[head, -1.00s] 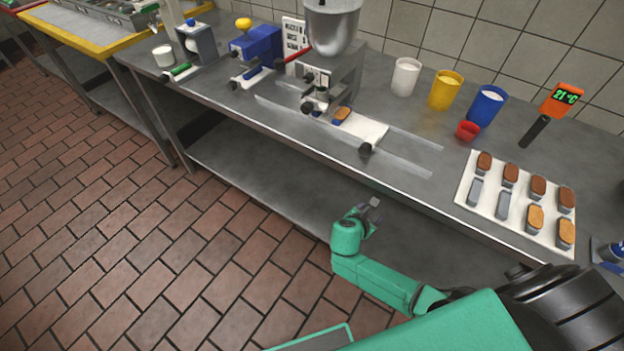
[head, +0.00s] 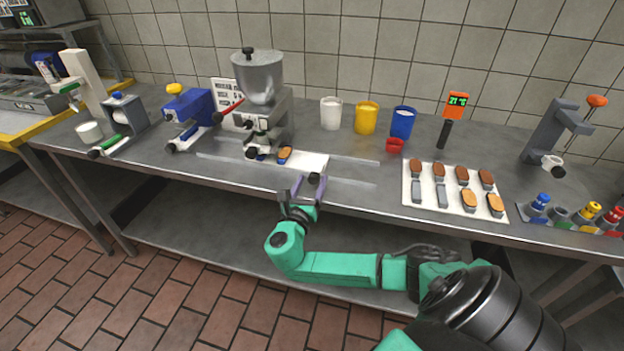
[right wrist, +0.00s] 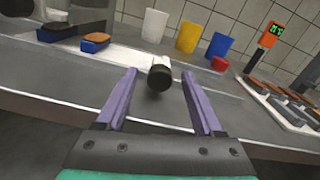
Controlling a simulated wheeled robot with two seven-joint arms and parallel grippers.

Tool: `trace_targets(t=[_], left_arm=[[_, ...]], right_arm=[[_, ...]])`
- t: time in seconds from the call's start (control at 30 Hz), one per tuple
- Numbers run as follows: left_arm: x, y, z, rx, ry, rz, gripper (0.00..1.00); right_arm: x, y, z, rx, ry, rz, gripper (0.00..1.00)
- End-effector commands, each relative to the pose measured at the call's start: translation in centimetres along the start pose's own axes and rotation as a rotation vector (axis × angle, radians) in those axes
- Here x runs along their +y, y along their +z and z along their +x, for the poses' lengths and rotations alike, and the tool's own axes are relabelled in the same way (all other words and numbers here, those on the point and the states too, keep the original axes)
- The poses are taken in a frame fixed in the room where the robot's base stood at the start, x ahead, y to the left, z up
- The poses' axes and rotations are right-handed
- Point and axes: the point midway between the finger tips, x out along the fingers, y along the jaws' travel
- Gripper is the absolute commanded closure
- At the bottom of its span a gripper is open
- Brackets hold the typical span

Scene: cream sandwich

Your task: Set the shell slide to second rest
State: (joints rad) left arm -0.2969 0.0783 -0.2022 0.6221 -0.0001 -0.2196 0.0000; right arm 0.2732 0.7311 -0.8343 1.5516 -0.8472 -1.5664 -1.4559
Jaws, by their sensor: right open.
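The shell slide is a white plate (head: 312,162) on clear rails in front of the hopper machine (head: 262,90). Its black knob (head: 314,178) points toward the bench's front edge. A blue-based shell with a tan top (head: 285,154) sits at the plate's left end. The right wrist view shows this shell (right wrist: 95,42) and a second one (right wrist: 57,31) to its left, under the machine. My right gripper (head: 309,183) is open, its purple fingers on either side of the knob (right wrist: 159,76) in the picture; contact is not clear. My left gripper is not in view.
A white tray (head: 408,202) of several shells lies to the right. White (head: 331,113), yellow (head: 366,118) and blue (head: 403,122) cups and a small red cup (head: 395,145) stand behind. A blue machine (head: 190,112) stands left. The rails right of the plate look clear.

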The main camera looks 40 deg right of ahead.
Motion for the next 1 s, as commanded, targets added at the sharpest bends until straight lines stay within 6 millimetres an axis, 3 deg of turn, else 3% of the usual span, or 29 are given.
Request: trace_targets(t=[0.13, 0.37, 0.5, 0.53, 0.57, 1.0], left_arm=[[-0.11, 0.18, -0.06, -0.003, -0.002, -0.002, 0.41], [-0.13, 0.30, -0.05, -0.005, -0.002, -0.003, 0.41], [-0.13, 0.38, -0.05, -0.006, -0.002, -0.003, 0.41], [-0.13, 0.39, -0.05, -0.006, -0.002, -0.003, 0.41], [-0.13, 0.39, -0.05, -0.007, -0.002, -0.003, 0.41], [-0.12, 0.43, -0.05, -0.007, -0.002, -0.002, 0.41]], right_arm=[[-0.01, -0.02, 1.34, 0.001, 0.000, 0.002, 0.31], [0.00, -0.06, 1.43, 0.002, 0.001, 0.002, 0.31], [0.00, -0.07, 1.40, 0.002, 0.000, 0.002, 0.84], [0.00, -0.07, 1.40, 0.002, 0.001, 0.001, 0.96], [0.00, -0.07, 1.39, 0.002, 0.000, 0.001, 1.00], [0.01, -0.11, 1.37, 0.003, 0.001, 0.001, 1.00]])
